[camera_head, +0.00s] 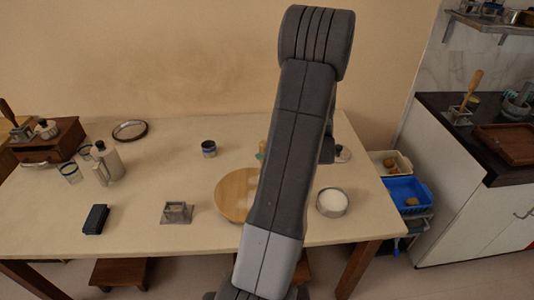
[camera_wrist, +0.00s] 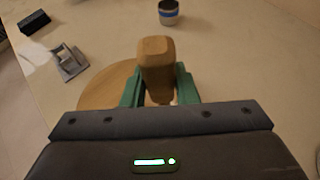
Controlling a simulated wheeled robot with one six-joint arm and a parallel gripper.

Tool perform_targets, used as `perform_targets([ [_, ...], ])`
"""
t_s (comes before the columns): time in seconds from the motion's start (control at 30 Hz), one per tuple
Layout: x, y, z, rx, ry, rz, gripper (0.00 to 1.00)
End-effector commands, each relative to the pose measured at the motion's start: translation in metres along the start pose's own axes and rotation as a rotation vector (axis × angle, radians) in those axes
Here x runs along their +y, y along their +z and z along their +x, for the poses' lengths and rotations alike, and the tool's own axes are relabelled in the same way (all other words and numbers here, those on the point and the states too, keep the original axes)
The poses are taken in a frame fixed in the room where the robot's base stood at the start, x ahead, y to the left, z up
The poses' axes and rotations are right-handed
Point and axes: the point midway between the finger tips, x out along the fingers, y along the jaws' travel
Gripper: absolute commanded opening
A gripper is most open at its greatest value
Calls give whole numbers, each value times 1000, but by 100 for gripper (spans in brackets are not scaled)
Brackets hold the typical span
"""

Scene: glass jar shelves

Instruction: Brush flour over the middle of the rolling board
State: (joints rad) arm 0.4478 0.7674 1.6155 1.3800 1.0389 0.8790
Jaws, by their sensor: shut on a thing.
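My gripper (camera_wrist: 159,84) has green fingers, shut on a brown wooden handle (camera_wrist: 156,56) in the wrist view. The lower end of the held tool is hidden, so I cannot tell whether bristles touch anything. The round wooden rolling board (camera_head: 235,194) lies on the table, partly covered by my arm in the head view. It also shows behind the gripper in the wrist view (camera_wrist: 100,92). A round bowl of white flour (camera_head: 332,202) stands right of my arm. No flour is clearly visible on the uncovered part of the board.
A metal stand (camera_head: 177,213) and a black block (camera_head: 95,219) lie left of the board. A blue-banded cup (camera_head: 209,149) stands behind it. A pot (camera_head: 107,163) and a glass (camera_head: 70,173) stand further left. The front middle of the table (camera_head: 140,238) is clear.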

Motion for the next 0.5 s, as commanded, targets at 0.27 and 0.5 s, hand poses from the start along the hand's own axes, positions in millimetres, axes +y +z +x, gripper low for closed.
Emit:
perform_targets([
  [0.27,13,-1,1,0,0,0,0],
  [0.5,28,-1,0,0,1,0,0],
])
